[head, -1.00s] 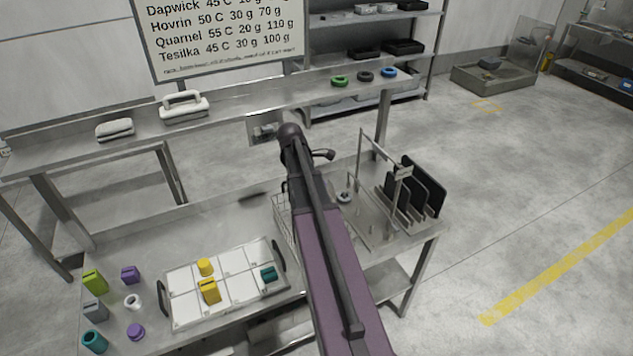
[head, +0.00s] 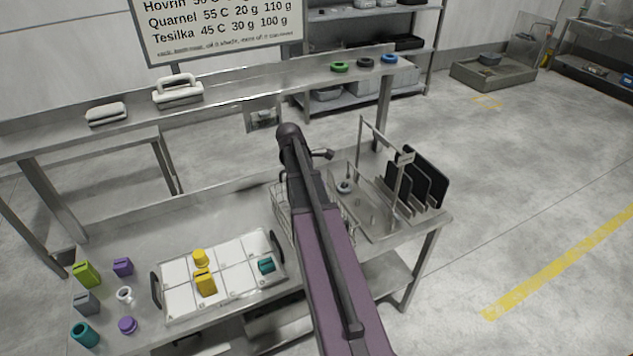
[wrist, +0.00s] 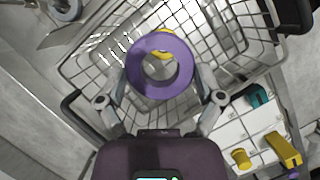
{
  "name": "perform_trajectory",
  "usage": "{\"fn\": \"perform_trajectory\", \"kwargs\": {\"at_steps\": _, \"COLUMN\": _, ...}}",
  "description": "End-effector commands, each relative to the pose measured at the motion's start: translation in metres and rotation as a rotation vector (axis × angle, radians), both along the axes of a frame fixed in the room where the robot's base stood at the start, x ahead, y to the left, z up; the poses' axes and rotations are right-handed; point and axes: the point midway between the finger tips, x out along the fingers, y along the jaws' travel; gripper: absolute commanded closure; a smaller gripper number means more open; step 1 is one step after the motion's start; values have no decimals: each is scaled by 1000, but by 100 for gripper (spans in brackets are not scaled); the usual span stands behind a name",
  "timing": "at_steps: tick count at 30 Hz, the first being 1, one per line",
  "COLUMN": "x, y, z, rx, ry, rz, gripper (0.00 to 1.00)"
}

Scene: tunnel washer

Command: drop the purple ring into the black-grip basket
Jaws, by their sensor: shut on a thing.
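The purple ring (wrist: 160,91) is between the fingers of my gripper (wrist: 161,78) in the wrist view, and the gripper is shut on it. Beneath it in that view is a wire basket (wrist: 88,75) with a black grip (wrist: 72,103) on its left side. The ring covers part of the basket's inside. A bit of yellow (wrist: 163,54) shows through the ring; I cannot tell what it belongs to. In the head view my arm hides the gripper and ring, and the basket (head: 279,205) shows only partly beside the arm.
A white compartment tray (head: 178,303) with yellow and teal pieces lies left of the basket. Several small pieces, including a purple cap (head: 127,325), stand farther left. On the right are a steel frame (head: 362,150) and a rack with black plates (head: 428,172).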

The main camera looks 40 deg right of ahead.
Motion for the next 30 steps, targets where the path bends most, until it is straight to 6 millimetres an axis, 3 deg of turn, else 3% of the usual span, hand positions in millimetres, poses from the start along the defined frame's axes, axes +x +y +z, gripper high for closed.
{"fn": "perform_trajectory", "kwargs": {"at_steps": 4, "x": 0, "y": 0, "z": -8, "rx": 0, "ry": 0, "rz": 0, "gripper": 57}}
{"fn": "perform_trajectory", "kwargs": {"at_steps": 17, "x": 0, "y": 1, "z": -9, "rx": 0, "ry": 0, "rz": 1, "gripper": 57}}
{"fn": "perform_trajectory", "kwargs": {"at_steps": 18, "x": 0, "y": 1, "z": -9, "rx": 0, "ry": 0, "rz": 1, "gripper": 6}}
{"fn": "perform_trajectory", "kwargs": {"at_steps": 19, "x": 0, "y": 1, "z": -9, "rx": 0, "ry": 0, "rz": 1, "gripper": 0}}
{"fn": "perform_trajectory", "kwargs": {"at_steps": 30, "x": 1, "y": 1, "z": -10, "rx": 0, "ry": 0, "rz": 2, "gripper": 0}}
